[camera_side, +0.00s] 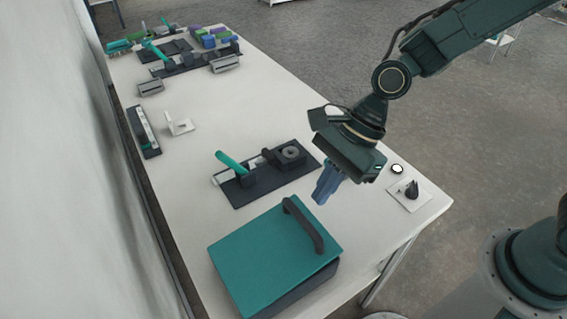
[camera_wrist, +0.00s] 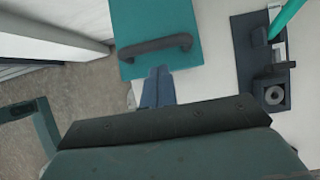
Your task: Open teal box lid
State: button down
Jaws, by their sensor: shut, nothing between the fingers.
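The teal box has a flat teal lid (camera_side: 262,255) that lies closed on a dark body (camera_side: 305,292) at the near end of the table. A dark bar handle (camera_side: 305,224) runs along the lid's right side. In the wrist view the lid (camera_wrist: 180,18) is at the top, with the handle (camera_wrist: 155,46) across its near edge. My gripper (camera_side: 320,198) is shut and empty, with blue fingers pointing down, above the table and beyond the handle. In the wrist view my gripper (camera_wrist: 158,72) shows just below the handle, apart from it in the side view.
A dark fixture (camera_side: 262,176) with a teal lever (camera_side: 232,162) stands just behind the box. A small white plate with a dark piece (camera_side: 410,190) is at the table's right edge. More fixtures and coloured blocks (camera_side: 210,36) are at the far end.

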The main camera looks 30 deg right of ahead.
aim_at(299, 214)
jog(key=shift+x, duration=2.25)
jog(key=shift+r, duration=0.15)
jog(key=shift+a+r+h, duration=0.2)
jog(key=shift+r+h, duration=0.1)
jog(key=shift+r, duration=0.1)
jog(key=shift+a+r, duration=0.15)
jog(key=shift+r, duration=0.1)
jog(key=shift+a+r+h, duration=0.55)
jog(key=shift+r+h, duration=0.05)
jog(key=shift+r, duration=0.3)
jog(key=a+r+h, duration=0.2)
jog(key=a+r, duration=0.2)
jog(key=a, duration=0.6)
jog(key=a+r+h, duration=0.2)
jog(key=a+r, duration=0.3)
jog(key=a, duration=0.6)
jog(key=shift+a, duration=0.3)
jog(key=shift+r, duration=0.1)
